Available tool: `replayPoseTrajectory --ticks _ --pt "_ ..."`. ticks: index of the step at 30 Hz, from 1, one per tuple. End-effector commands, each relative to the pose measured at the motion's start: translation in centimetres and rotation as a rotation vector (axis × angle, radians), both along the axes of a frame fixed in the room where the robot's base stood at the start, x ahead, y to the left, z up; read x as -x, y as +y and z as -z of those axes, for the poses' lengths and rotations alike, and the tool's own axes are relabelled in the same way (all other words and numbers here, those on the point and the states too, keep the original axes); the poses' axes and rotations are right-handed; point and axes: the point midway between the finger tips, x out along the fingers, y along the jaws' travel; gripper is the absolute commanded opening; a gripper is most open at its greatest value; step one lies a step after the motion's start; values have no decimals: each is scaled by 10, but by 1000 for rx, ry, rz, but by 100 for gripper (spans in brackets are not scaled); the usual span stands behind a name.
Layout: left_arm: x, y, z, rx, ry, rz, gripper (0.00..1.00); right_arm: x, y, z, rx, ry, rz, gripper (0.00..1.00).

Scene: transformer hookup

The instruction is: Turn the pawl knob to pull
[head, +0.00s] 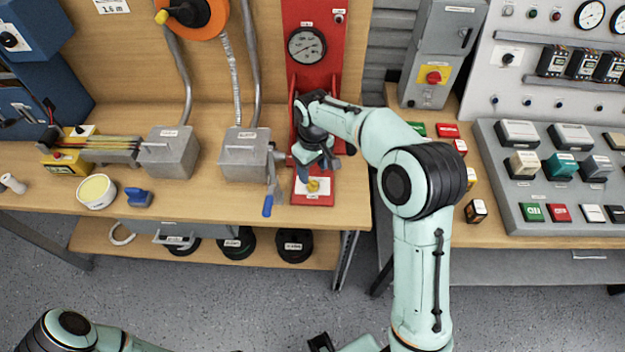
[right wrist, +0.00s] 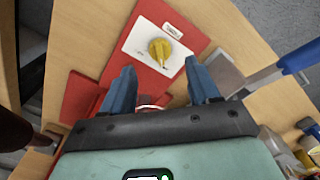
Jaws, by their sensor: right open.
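The pawl knob is a small yellow knob (head: 313,186) on a white plate on the red base of the red stand. It also shows in the right wrist view (right wrist: 160,50), with a ridge across its face. My right gripper (head: 317,170) is above the plate, pointing down at it. In the right wrist view my right gripper (right wrist: 159,78) is open, its two blue fingers apart and empty. The knob lies just beyond the fingertips, roughly centred between them, and does not look touched. The small label by the knob is unreadable. My left gripper is not in view.
A lever with a blue handle (head: 268,205) stands close left of the red base (head: 325,197); the handle shows in the right wrist view too (right wrist: 300,57). A grey box (head: 243,153) is left of it. A red panel with a gauge (head: 306,45) rises behind.

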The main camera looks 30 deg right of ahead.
Motion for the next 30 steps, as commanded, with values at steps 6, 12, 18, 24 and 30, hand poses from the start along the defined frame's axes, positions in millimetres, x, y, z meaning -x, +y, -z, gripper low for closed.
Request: replayPoseTrajectory --ticks 6,12,18,24,30 --pt "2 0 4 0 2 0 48 0 0 39 -1 1 0 61" --pt "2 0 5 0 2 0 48 0 0 55 0 0 0 61" --pt "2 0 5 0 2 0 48 0 0 57 0 -2 0 61" --pt "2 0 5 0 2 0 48 0 0 56 0 -2 0 31" --pt "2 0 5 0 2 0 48 0 0 56 0 -2 1 4"
